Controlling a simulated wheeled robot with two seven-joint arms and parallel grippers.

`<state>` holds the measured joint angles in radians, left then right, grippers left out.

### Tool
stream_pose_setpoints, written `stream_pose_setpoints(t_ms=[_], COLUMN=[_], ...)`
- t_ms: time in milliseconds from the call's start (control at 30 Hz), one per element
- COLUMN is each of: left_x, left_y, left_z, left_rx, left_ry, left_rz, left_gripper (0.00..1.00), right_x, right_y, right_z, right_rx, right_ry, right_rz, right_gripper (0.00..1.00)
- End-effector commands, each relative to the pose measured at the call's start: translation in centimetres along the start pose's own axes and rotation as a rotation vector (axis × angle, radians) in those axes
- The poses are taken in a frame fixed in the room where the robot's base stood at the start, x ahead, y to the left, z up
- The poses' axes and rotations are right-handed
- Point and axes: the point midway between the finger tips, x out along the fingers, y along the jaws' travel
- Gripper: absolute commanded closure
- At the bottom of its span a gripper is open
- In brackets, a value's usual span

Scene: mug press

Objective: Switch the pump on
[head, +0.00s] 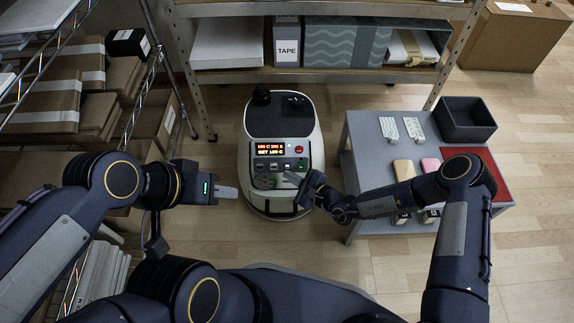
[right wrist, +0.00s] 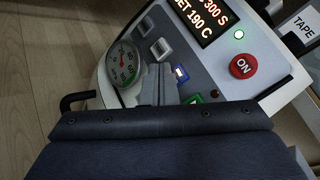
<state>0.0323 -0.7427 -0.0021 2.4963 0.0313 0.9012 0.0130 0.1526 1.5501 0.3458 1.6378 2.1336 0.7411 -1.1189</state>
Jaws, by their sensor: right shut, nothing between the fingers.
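The mug press (head: 281,130) stands on the floor in the middle of the head view, its sloped control panel facing me. In the right wrist view the panel carries a lit display (right wrist: 203,18), a red ON button (right wrist: 243,66), a green lamp (right wrist: 239,34), two grey square switches (right wrist: 161,48), a blue-edged switch (right wrist: 180,73), a green-edged part (right wrist: 193,98) and a round gauge (right wrist: 124,62). No pump label is readable. My right gripper (head: 292,178) is shut and empty, its fingertips close to the panel's lower switches; contact is unclear. My left gripper (head: 228,192) is left of the press, seen edge-on.
A grey table (head: 361,137) at the right bears a dark bin (head: 466,119), a red mat (head: 492,172), white pieces and small blocks. Shelving with boxes stands behind and at the left. A cardboard box (head: 515,38) is at the back right. Floor is open between press and left shelves.

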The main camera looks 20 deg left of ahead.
Motion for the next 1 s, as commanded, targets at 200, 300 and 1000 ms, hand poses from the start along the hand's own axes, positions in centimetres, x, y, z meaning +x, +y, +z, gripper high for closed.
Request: stream_pose_setpoints(t_ms=[200, 300, 1000], left_x=[-0.3, -1.1, -4.3], left_y=[0.1, 0.5, 2.0], left_z=[-0.1, -0.6, -2.2], left_rx=[0.0, 0.0, 0.0], left_ry=[0.0, 0.0, 0.0], left_rz=[0.0, 0.0, 0.0], left_gripper=[0.64, 0.64, 0.64], right_x=[-0.2, -0.8, -4.2], right_y=[0.1, 0.4, 3.1], right_z=[0.2, 0.8, 3.0], right_rx=[0.001, 0.003, 0.001], right_ry=[0.0, 0.0, 0.001], right_rz=[0.001, 0.003, 0.0], right_gripper=[1.0, 1.0, 1.0])
